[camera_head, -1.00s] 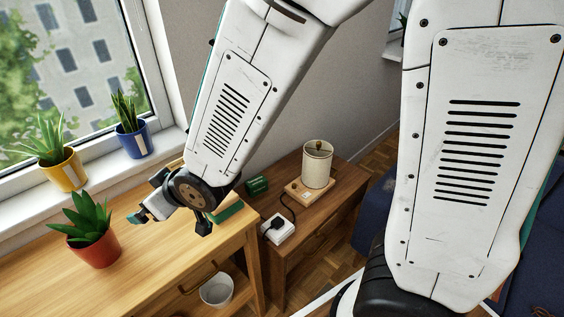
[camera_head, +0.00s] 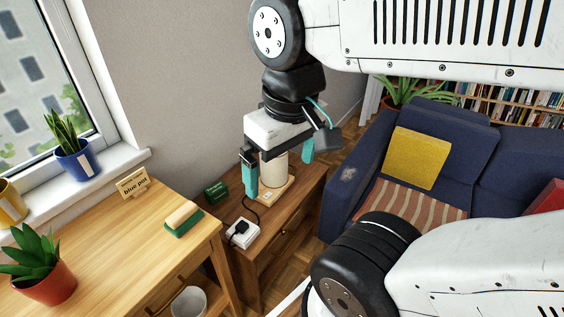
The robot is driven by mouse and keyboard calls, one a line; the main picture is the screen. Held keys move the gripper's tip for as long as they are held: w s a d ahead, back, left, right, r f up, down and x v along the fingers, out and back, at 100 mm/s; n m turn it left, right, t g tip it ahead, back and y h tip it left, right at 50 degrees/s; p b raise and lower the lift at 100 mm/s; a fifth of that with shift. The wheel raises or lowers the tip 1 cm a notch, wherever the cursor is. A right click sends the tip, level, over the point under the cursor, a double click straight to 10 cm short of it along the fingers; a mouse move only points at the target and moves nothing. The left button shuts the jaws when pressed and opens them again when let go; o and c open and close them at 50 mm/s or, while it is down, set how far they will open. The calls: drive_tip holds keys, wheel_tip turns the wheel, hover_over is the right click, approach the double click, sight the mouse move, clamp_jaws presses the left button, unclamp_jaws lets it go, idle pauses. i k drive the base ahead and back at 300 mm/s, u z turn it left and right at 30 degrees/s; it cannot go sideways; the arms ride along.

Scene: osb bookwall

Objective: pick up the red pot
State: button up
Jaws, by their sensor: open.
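The red pot (camera_head: 48,287) holds a green leafy plant and stands upright on the wooden desk (camera_head: 108,262) at the lower left. The picture's left edge cuts off some of its leaves. My gripper (camera_head: 279,180) is open and empty, its teal-tipped fingers pointing down. In the picture it is in front of the lamp on the side table, well to the right of the red pot and apart from it.
A yellow pot (camera_head: 11,204) and a blue pot (camera_head: 76,163) stand on the windowsill. The lamp (camera_head: 273,172), a green box (camera_head: 216,191) and a white socket block (camera_head: 243,233) occupy the side table.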

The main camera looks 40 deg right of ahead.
sight(41, 275)
drive_tip(key=k, duration=0.4)
drive_tip(key=z, duration=0.55)
drive_tip(key=i, duration=0.6)
drive_tip(key=u, duration=2.25)
drive_tip(key=i, duration=0.5)
drive_tip(key=z, duration=0.1)
